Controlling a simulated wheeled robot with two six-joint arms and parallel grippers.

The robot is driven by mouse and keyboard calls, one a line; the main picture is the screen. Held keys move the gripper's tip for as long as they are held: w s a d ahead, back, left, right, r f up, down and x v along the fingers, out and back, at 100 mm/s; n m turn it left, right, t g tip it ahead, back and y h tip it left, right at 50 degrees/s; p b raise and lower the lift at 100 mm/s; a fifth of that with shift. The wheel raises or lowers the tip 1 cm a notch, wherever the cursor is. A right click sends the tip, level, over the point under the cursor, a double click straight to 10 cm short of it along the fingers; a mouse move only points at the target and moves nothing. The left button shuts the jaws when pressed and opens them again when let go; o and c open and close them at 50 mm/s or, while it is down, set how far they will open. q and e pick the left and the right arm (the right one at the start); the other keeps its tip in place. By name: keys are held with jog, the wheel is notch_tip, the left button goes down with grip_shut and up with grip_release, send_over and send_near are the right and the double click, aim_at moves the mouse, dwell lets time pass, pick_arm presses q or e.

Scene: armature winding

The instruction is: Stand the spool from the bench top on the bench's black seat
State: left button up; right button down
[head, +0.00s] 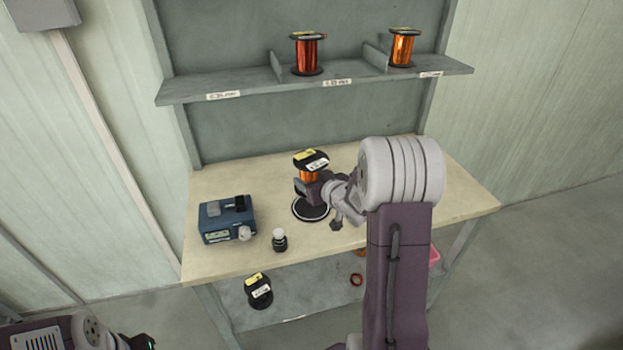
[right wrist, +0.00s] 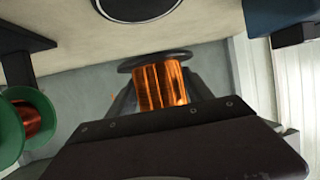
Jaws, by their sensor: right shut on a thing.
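The spool (head: 311,174), wound with orange copper wire between black flanges, has yellow and white labels on top. My right gripper (head: 318,188) is shut on it from the right, and it looks roughly upright. The black seat (head: 310,208), a disc with a pale ring, lies on the bench top just below it in the head view. The right wrist view shows the copper winding (right wrist: 160,85) between the fingers and part of the seat (right wrist: 138,6). Only part of my left arm shows.
A blue device (head: 228,220) and a small dark piece with a white knob (head: 280,240) stand left of the seat. Two spools (head: 308,54) (head: 402,48) sit on the upper shelf.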

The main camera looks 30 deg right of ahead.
aim_at(311, 207)
jog(key=shift+w+f+b, duration=0.15)
jog(key=shift+f+b, duration=2.95)
jog(key=shift+f, duration=0.15)
jog(key=shift+f+b, duration=0.4)
jog(key=shift+f, duration=0.15)
jog(key=shift+c, duration=1.6)
grip_release()
jog(key=shift+f, duration=0.2)
jog(key=p+v, duration=0.2)
jog(key=v, duration=0.6)
jog(key=shift+r, duration=0.3)
jog(key=shift+s+a+r, duration=0.1)
jog(key=shift+s, duration=0.5)
